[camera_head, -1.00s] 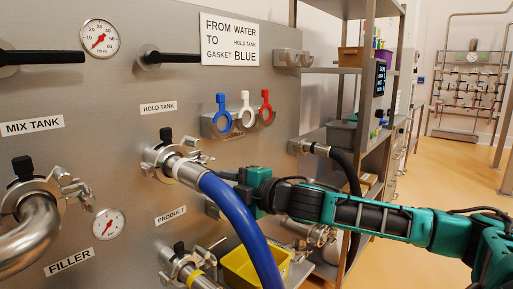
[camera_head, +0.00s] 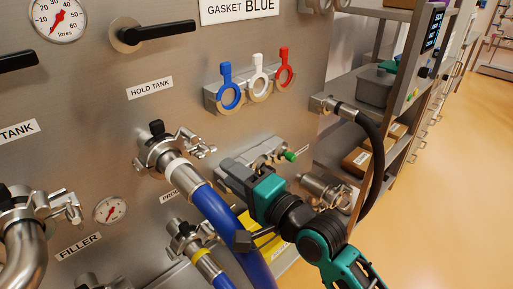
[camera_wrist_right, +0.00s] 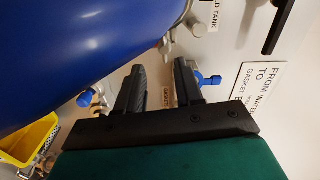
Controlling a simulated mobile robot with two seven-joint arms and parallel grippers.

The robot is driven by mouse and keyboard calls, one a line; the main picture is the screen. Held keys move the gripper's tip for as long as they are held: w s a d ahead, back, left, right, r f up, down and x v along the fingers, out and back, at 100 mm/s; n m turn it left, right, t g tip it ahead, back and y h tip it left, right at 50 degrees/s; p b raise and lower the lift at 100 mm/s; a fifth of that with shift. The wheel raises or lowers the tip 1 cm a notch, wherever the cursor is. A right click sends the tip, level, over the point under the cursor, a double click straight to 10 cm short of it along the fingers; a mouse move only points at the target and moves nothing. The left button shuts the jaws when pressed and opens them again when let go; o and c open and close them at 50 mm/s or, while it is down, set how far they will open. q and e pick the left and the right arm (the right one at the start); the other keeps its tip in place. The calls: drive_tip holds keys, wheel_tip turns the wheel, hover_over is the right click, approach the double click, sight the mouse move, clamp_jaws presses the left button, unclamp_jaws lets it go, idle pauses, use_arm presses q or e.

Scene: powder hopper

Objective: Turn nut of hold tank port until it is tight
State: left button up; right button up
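The hold tank port (camera_head: 165,152) is a steel clamped fitting with a black knob on top, below the HOLD TANK label (camera_head: 149,88). Its clamp nut (camera_head: 203,149) sticks out on its right side. A blue hose (camera_head: 224,215) with a steel end is seated at the port and hangs down to the right. My right gripper (camera_head: 230,168) is right of the hose end and below the nut, apart from it. In the right wrist view the two fingers (camera_wrist_right: 160,82) are spread with nothing between them; the hose (camera_wrist_right: 80,50) fills the upper left. My left gripper is not in view.
Blue, white and red ring handles (camera_head: 258,82) hang on a bracket to the upper right. The product port (camera_head: 188,240) with another hose is below. A yellow bin (camera_head: 262,243) is partly hidden behind my arm. A black hose (camera_head: 376,165) and shelves stand right; open floor lies beyond.

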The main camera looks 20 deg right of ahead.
sight(210, 154)
drive_tip(key=shift+m, duration=0.8)
drive_tip(key=x, duration=0.7)
drive_tip(key=shift+w+r+b, duration=0.3)
drive_tip(key=shift+r+b, duration=0.05)
drive_tip(key=shift+r, duration=0.05)
drive_tip(key=shift+w+a, duration=0.2)
drive_tip(key=shift+w, duration=0.45)
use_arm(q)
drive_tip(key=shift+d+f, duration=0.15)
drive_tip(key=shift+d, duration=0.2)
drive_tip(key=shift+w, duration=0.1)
